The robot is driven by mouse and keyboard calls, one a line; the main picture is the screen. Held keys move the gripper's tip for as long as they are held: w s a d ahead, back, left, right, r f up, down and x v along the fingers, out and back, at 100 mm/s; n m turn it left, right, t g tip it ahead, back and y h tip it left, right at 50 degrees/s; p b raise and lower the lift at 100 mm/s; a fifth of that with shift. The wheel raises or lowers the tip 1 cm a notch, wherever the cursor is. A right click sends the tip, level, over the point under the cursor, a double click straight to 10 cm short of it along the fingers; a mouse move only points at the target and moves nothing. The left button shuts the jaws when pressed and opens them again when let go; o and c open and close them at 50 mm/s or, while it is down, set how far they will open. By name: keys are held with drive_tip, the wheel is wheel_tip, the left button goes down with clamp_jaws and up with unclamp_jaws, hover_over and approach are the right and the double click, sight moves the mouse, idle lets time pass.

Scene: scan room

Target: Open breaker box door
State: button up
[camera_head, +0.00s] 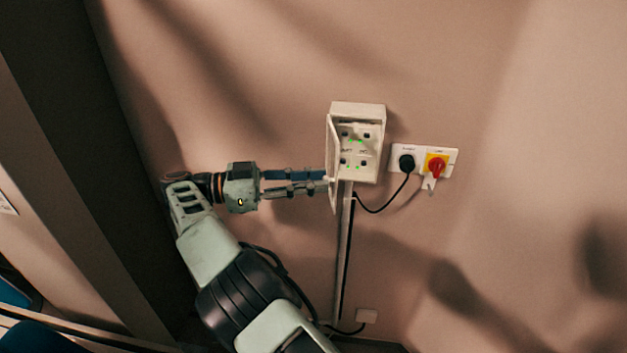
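The breaker box (358,109) is a small white box on the wall, right of the picture's middle. Its front shows several dark switches and small green lights. Its door (332,150) is hinged at the left side and stands swung out, seen nearly edge-on. My gripper (326,181) reaches in from the left, with its fingertips at the lower part of the door. The two fingers look close together, one above the other. Whether they pinch the door edge or only touch it cannot be made out.
Right of the box is a white socket plate (397,150) with a black plug (406,162) and a red-and-yellow rotary switch (436,166). A black cable hangs from the plug. A conduit (343,240) runs down below the box. A dark door frame (75,150) stands at left.

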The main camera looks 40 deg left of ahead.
drive_tip(key=shift+o, duration=0.9)
wheel_tip(320, 180, up, 10)
drive_tip(key=shift+c, duration=0.2)
